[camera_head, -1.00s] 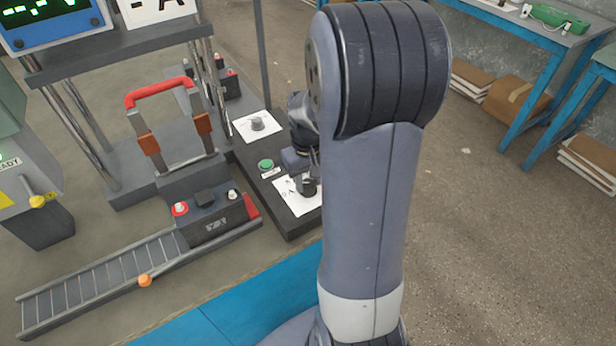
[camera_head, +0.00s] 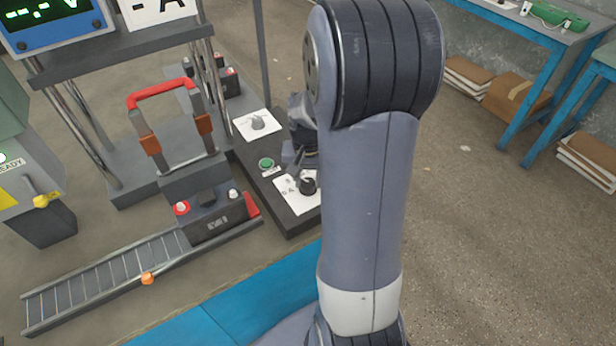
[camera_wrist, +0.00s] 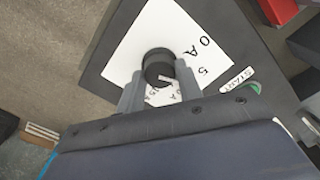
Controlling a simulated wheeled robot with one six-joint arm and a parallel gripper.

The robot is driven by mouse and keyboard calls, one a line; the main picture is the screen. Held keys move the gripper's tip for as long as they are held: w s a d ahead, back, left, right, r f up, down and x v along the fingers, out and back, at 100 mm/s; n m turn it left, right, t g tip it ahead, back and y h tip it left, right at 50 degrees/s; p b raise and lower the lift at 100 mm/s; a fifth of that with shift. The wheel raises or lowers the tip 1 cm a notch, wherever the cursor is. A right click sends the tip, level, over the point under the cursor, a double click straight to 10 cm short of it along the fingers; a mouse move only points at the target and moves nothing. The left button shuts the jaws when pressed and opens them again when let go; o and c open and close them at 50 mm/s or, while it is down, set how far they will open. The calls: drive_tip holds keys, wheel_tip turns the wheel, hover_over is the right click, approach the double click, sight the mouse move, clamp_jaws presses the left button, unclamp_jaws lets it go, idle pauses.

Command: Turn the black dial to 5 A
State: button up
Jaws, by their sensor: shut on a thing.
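The black dial (camera_wrist: 157,66) sits on a white plate (camera_wrist: 140,40) marked with 0, 5, 15 and A in the wrist view. In the head view the dial (camera_head: 307,186) shows at the console's near end, with my gripper (camera_head: 300,165) partly hidden by my arm.
A green button (camera_head: 266,164) and a grey knob on a second white plate (camera_head: 243,131) are on the same console. Open floor lies to the right.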

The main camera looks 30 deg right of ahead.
sight(308, 182)
drive_tip(key=o, duration=1)
wheel_tip(308, 182, up, 11)
drive_tip(key=p, duration=0.1)
drive_tip(key=shift+f, duration=0.1)
wheel_tip(308, 182, down, 11)
drive_tip(key=shift+r+b, duration=0.1)
drive_tip(key=shift+b, duration=0.45)
drive_tip(key=shift+n, duration=0.3)
